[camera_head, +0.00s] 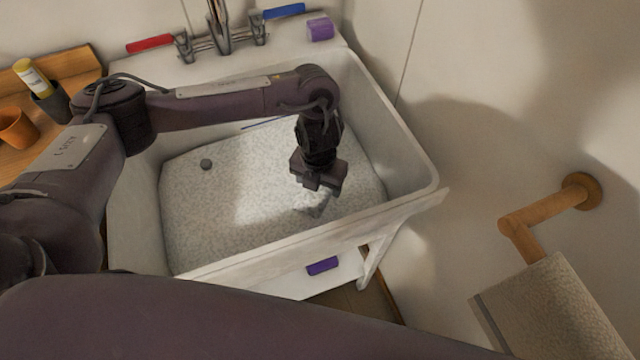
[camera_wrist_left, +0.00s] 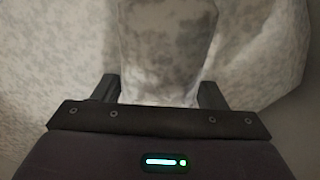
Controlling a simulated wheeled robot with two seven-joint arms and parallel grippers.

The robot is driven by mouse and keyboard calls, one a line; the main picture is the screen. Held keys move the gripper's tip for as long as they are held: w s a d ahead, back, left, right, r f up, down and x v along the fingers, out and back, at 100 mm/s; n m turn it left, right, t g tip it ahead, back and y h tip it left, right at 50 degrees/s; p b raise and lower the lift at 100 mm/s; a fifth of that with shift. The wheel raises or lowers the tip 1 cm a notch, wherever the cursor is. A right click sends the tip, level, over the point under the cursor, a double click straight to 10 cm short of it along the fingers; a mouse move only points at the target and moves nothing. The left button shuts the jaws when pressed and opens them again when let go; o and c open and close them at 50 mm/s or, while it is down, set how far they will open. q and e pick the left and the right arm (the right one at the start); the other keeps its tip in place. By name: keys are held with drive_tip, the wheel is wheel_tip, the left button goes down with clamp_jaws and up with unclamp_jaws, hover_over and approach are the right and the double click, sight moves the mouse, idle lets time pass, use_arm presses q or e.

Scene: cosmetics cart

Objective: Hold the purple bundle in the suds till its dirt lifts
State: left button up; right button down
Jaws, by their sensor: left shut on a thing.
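My left gripper (camera_head: 318,188) points down over the white sink (camera_head: 412,190), low at the suds (camera_head: 225,205). It is shut on a pale grey cloth-like thing (camera_head: 314,208), partly sunk in the speckled white suds. In the left wrist view the held thing (camera_wrist_left: 165,50) sits between the two fingers (camera_wrist_left: 160,92). It looks whitish with grey, dirty-looking blotches, and I see no purple on it. A small purple block (camera_head: 320,29) stands on the sink's back ledge, and a flat purple piece (camera_head: 322,265) is at the sink's front. My right gripper is not in view.
A metal faucet (camera_head: 219,35) stands behind the sink, between a red bar (camera_head: 150,43) and a blue bar (camera_head: 284,11). An orange cup (camera_head: 15,128) stands at left. A wooden wall holder (camera_head: 548,210) is at right.

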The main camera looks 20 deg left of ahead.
use_arm(q)
drive_tip(key=shift+s+a, duration=0.1)
drive_tip(key=shift+a, duration=0.05)
drive_tip(key=shift+w+d, duration=0.3)
drive_tip(key=shift+d, duration=0.05)
idle(0.3)
drive_tip(key=shift+s+a, duration=0.25)
drive_tip(key=shift+a, duration=0.1)
idle(1.4)
drive_tip(key=shift+w+d, duration=0.2)
drive_tip(key=shift+d, duration=0.15)
drive_tip(key=shift+r, duration=0.1)
idle(0.3)
wheel_tip(320, 180, up, 23)
drive_tip(key=p, duration=2.1)
